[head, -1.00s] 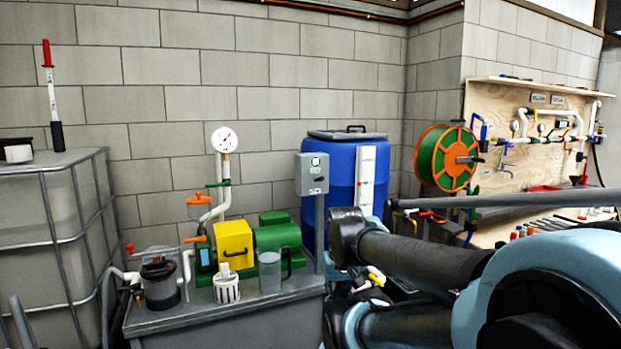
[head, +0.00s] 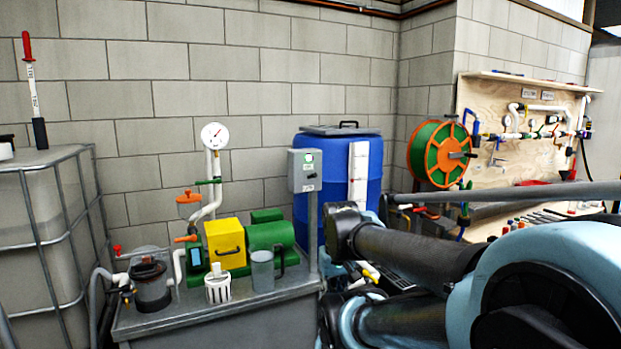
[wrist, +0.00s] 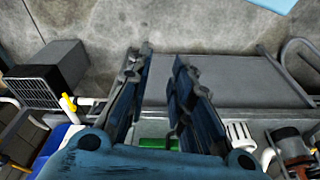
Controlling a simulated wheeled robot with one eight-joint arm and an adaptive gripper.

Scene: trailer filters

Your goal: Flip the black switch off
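The small black switch (head: 312,176) is on the front of a grey control box (head: 296,179), below a green indicator (head: 308,157). The box stands on a grey post behind the bench, in front of a blue barrel. The switch's setting is too small to tell. My gripper (wrist: 159,55) shows in the wrist view with its two fingers apart and nothing between them. It points down over the floor and the bench area. The control box and switch do not show clearly in the wrist view. In the head view my arm fills the lower right and the fingers cannot be made out.
A yellow and green pump (head: 225,243), a white strainer (head: 218,289) and a clear jug (head: 263,273) stand on the grey bench (head: 180,322). A blue barrel (head: 375,185) is behind the box. A caged tank (head: 40,235) stands left and a hose reel (head: 438,153) right.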

